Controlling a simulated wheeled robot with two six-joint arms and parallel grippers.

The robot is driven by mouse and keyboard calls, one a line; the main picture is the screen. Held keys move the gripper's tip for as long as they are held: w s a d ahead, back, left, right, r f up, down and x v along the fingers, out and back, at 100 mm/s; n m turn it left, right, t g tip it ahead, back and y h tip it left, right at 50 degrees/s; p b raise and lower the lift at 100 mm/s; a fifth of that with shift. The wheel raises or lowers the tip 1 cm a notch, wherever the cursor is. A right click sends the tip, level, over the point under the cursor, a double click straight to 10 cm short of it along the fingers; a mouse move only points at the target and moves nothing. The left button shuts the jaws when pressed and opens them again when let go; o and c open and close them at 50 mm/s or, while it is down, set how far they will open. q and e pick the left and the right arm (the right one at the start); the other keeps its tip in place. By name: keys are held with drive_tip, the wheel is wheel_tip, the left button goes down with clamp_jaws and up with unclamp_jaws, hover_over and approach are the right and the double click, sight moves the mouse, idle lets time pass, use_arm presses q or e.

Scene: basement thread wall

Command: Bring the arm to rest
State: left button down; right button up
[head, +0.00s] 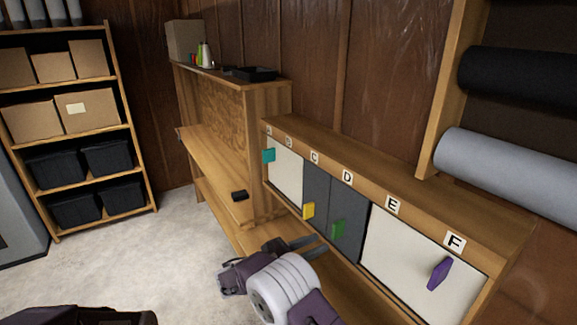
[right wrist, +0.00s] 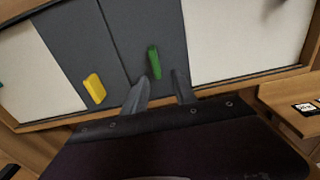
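My right gripper (head: 305,243) is in front of the low cabinet with lettered sliding panels. In the right wrist view its two grey fingers (right wrist: 160,88) stand apart with nothing between them, so it is open and empty. The green handle (head: 338,229) on a dark grey panel is just beyond the fingertips; in the right wrist view the handle (right wrist: 154,62) shows apart from them. Part of my left arm (head: 80,315) shows at the bottom left edge of the head view; its fingers do not show.
A yellow handle (head: 308,210), teal handle (head: 268,155) and purple handle (head: 439,273) stick out of other panels. A wooden ledge (head: 375,290) runs below the cabinet. A black object (head: 239,195) lies on the workbench (head: 205,165). The pale floor (head: 150,255) at left is clear.

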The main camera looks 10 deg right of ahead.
drive_tip(key=s+d+f+m+g+y+b, duration=0.2)
drive_tip(key=s+d+f+m+g+y, duration=0.15)
drive_tip(key=s+f, duration=0.3)
drive_tip(key=s+d+f+m+g+y+b, duration=0.1)
drive_tip(key=s+d+f+m+g+y, duration=0.3)
drive_tip(key=s, duration=0.4)
drive_tip(key=s+a+f+m+t+y+b, duration=0.1)
drive_tip(key=s+a+f+m+y, duration=0.2)
drive_tip(key=m, duration=0.4)
drive_tip(key=s+a+f+m+t+y+b, duration=0.1)
drive_tip(key=s+a+f+m+y, duration=0.2)
drive_tip(key=s+m+y, duration=0.3)
drive_tip(key=shift+s+a+m+b, duration=0.4)
drive_tip(key=shift+a+m, duration=0.25)
drive_tip(key=shift+m, duration=0.4)
drive_tip(key=shift+s+d, duration=0.1)
